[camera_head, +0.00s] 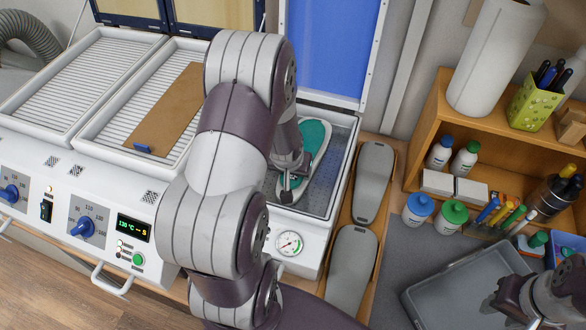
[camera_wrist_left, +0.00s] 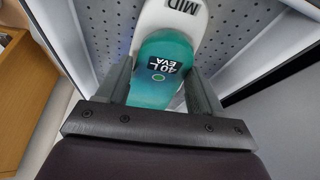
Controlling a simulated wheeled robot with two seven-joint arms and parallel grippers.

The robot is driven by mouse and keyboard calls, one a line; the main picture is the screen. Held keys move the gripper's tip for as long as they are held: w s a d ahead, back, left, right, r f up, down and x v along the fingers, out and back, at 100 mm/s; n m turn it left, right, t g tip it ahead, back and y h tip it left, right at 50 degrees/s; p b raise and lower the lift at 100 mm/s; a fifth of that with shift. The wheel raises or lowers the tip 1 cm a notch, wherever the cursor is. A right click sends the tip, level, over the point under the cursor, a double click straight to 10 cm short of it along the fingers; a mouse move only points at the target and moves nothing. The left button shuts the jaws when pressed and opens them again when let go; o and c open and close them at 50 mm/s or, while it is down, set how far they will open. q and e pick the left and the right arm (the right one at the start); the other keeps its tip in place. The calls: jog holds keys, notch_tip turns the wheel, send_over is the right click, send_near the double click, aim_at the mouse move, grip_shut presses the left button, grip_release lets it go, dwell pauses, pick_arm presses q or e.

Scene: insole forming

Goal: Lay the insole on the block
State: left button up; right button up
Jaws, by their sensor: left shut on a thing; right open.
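The teal insole (camera_head: 314,135) is over the pale block (camera_head: 319,170) in the press bay at the centre of the head view. In the left wrist view the insole (camera_wrist_left: 163,62), labelled "40 L EVA", has its near end between my left fingers, and the block (camera_wrist_left: 180,14), marked "MID", shows beyond it. My left gripper (camera_head: 290,188) is shut on the insole. My arm hides part of the insole and block; I cannot tell whether the insole rests fully on the block. My right gripper (camera_head: 492,304) is open and empty over the grey tray.
The press bay has a perforated floor (camera_wrist_left: 110,40) and a raised blue lid (camera_head: 328,40). Two grey forms (camera_head: 372,180) lie on a wooden strip to its right. A heater with a brown board (camera_head: 165,110) stands left. A grey tray (camera_head: 430,295) and a shelf with bottles (camera_head: 440,152) are right.

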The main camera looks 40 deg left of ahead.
pick_arm(q)
jog(key=o, duration=1.1)
jog(key=v, duration=0.2)
jog(key=shift+r, duration=0.45)
jog(key=p+v, duration=0.5)
jog(key=v, duration=0.5)
jog(key=shift+s+f, duration=0.15)
